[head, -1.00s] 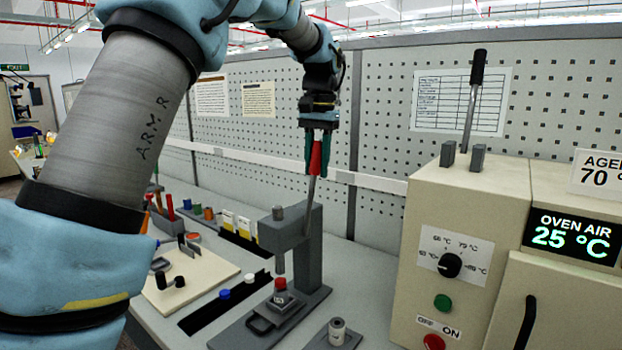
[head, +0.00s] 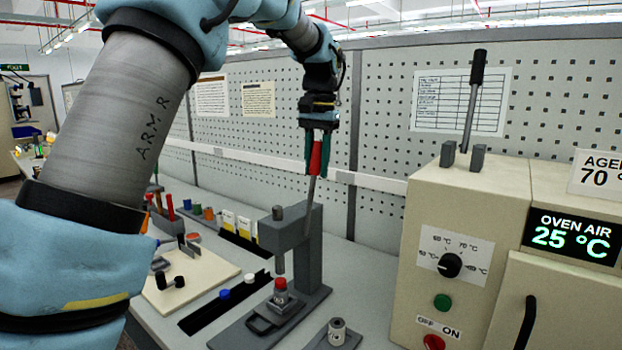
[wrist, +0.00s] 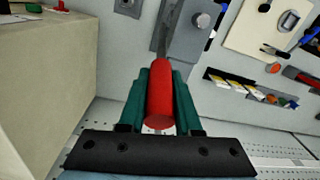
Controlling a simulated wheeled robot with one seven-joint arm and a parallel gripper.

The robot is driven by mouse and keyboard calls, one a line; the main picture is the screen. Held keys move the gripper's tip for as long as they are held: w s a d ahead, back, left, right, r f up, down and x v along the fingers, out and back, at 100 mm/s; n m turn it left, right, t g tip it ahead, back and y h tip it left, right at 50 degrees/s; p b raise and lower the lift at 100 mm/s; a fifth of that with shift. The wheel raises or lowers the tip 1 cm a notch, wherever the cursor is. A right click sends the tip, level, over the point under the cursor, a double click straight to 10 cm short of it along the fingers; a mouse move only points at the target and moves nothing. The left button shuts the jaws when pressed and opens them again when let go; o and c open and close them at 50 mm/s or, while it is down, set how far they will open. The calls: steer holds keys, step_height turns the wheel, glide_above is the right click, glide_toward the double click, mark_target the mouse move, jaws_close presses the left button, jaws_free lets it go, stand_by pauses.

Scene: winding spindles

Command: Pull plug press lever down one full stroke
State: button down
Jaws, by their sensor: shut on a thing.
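The plug press (head: 290,235) is a grey stand on the bench with a ram above a small red-topped part (head: 281,290) on its base. Its lever has a red handle (head: 315,158) on a grey rod and points up, nearly upright. My gripper (head: 317,160) is at the top of the lever, its green fingers shut on the red handle. In the wrist view the red handle (wrist: 159,95) lies between the two green fingers, with the lever rod running on to the press. The ram's tip is above the red-topped part, with a gap between them.
A cream oven cabinet (head: 480,215) with its own black-handled lever (head: 477,75) stands to the right. A small grey block with a metal cylinder (head: 337,331) sits right of the press. Coloured caps, a cream board (head: 205,272) and tools lie left. A perforated wall panel (head: 390,90) stands behind.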

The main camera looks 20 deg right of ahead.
steer(key=shift+s+a+t+h+b, duration=0.2)
steer(key=shift+a+b, duration=0.25)
steer(key=shift+b, duration=0.65)
steer(key=shift+s+a+t+h+b, duration=0.1)
steer(key=shift+s+a+h+b, duration=0.3)
steer(key=shift+b, duration=0.7)
steer(key=shift+s+a+t+h+b, duration=0.15)
steer(key=shift+a+b, duration=0.35)
steer(key=shift+b, duration=0.6)
steer(key=shift+s+a+r, duration=0.1)
steer(key=shift+a, duration=0.1)
steer(key=shift+s+a+f+t+h+b, duration=0.1)
steer(key=shift+s+a+t+h+b, duration=0.25)
steer(key=shift+b, duration=0.85)
steer(key=shift+s+a+f+h+b, duration=0.15)
steer(key=shift+a+h+b, duration=0.3)
steer(key=shift+b, duration=0.75)
steer(key=shift+s+a+t+h+b, duration=0.25)
steer(key=shift+a+b, duration=0.3)
steer(key=shift+b, duration=0.65)
steer(key=shift+a+r, duration=0.15)
